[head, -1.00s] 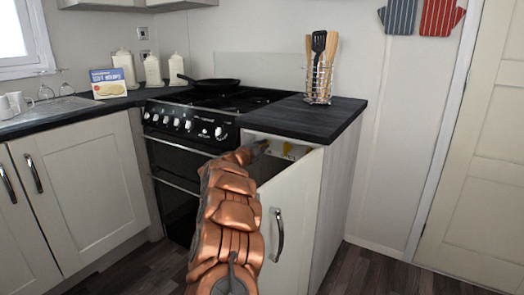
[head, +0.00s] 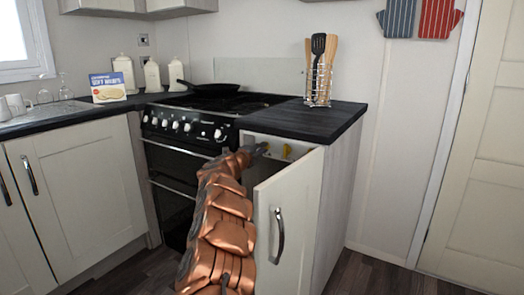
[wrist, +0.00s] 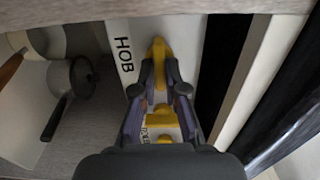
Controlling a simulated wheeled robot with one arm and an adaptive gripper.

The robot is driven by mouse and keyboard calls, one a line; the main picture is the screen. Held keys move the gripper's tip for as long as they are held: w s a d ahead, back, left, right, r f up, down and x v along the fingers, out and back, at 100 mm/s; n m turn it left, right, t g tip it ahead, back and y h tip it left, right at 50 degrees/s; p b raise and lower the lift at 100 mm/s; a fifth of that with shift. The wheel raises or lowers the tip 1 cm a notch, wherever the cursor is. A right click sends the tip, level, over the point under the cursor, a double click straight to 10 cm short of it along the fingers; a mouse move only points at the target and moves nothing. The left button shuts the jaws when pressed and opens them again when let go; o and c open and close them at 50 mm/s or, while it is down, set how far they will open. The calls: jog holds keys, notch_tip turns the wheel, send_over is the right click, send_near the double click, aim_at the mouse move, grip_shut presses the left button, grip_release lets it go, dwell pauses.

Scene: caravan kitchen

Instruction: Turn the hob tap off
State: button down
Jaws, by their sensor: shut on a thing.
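The hob tap has a yellow lever (wrist: 158,62) beside the black word HOB on a white panel in the wrist view. My gripper (wrist: 160,82) has its two dark fingertips closed on either side of this lever. A second yellow tap part (wrist: 163,123) lies between the fingers, closer to the wrist; its label is partly hidden. In the head view my gripper (head: 260,150) reaches into the open cupboard under the worktop. A yellow tap part (head: 287,151) shows just right of it.
The open cupboard door (head: 290,220) stands just right of my arm. The cooker (head: 185,150) is to the left, under a black pan (head: 208,88). In the wrist view, pans (wrist: 72,78) sit on the left inside the cupboard. The floor at right is clear.

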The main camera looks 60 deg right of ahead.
jog(key=shift+f, duration=0.1)
jog(key=c, duration=1.2)
grip_release()
jog(key=shift+s+a, duration=0.15)
jog(key=shift+a, duration=2.85)
jog(key=shift+s+a, duration=0.1)
jog(key=shift+a, duration=2.9)
